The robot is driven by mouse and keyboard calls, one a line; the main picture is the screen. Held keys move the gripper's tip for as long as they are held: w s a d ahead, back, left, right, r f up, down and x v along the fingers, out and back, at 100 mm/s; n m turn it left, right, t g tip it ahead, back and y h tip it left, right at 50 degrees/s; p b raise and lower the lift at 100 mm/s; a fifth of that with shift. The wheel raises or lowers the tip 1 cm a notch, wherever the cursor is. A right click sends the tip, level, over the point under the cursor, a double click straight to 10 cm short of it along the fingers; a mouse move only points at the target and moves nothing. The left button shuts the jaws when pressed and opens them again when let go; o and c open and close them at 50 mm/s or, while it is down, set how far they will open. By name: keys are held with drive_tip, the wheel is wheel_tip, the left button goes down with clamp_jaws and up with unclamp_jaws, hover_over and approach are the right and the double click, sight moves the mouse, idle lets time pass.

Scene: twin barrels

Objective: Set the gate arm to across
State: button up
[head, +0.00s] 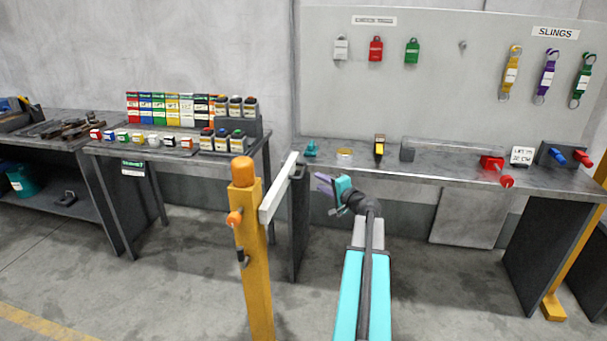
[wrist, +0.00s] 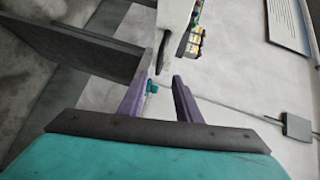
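The gate arm (head: 280,187) is a white bar on a yellow post (head: 255,270) with an orange cap. It runs from the post away toward the benches, slightly right, and its far end is near the bench's left corner. My gripper (head: 321,182), teal with purple fingers, is right of the bar's far end and looks apart from it. In the wrist view, my gripper (wrist: 162,72) has its fingers spread with nothing clearly between them. A white bar (wrist: 177,18), likely the gate arm, shows beyond the fingertips; its exact distance is unclear.
The right bench (head: 450,165) carries a teal item, a yellow item and red and blue handles. The middle bench (head: 120,150) holds several boxes and jars. An orange knob (head: 234,218) and dark latch (head: 243,258) are on the post. Floor left of the post is clear.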

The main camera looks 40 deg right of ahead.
sight(304, 170)
drive_tip(key=shift+d, duration=0.15)
drive_tip(key=shift+p+x, duration=1.45)
drive_tip(key=shift+x, duration=5.3)
drive_tip(key=shift+d, duration=0.1)
